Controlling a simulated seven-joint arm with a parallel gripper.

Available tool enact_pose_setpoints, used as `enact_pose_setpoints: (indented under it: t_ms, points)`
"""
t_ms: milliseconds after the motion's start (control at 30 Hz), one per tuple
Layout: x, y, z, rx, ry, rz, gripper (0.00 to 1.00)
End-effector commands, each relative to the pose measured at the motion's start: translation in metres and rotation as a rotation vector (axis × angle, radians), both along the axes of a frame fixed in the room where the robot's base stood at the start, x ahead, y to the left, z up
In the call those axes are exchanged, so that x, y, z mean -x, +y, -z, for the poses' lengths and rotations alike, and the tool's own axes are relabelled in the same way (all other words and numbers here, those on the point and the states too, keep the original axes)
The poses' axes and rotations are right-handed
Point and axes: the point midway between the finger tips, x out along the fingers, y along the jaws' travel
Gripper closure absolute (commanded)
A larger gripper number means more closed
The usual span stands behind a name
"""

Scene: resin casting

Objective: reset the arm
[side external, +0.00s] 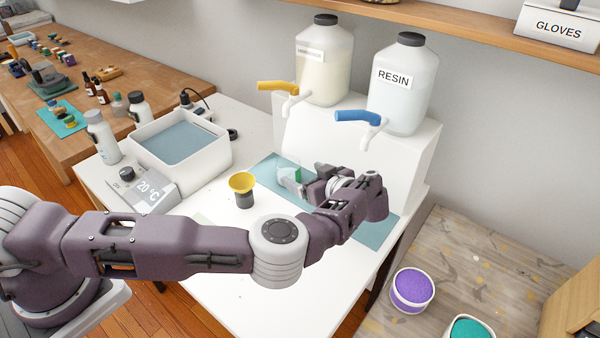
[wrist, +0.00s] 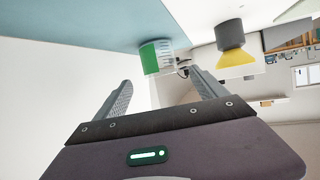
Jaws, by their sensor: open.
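My gripper (wrist: 160,100) is open and empty in the wrist view, its two fingers spread apart. In the side external view my gripper (side external: 303,185) is low over the teal mat (side external: 262,167), in front of the white dispenser stand.
Two jugs, one labelled RESIN (side external: 402,85), stand on the white stand (side external: 335,148) with yellow and blue tap handles. A white water bath (side external: 182,145) and bottles are at the left. Purple (side external: 412,290) and teal (side external: 470,330) tubs are at the lower right.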

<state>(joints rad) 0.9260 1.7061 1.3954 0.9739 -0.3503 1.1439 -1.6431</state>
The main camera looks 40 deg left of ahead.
Motion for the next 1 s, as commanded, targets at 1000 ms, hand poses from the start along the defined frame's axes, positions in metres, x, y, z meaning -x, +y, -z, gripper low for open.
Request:
enact_pose_setpoints:
  t_ms: [1000]
  points:
    - [0.270,0.018,-0.277,0.861,0.529,0.955,0.18]
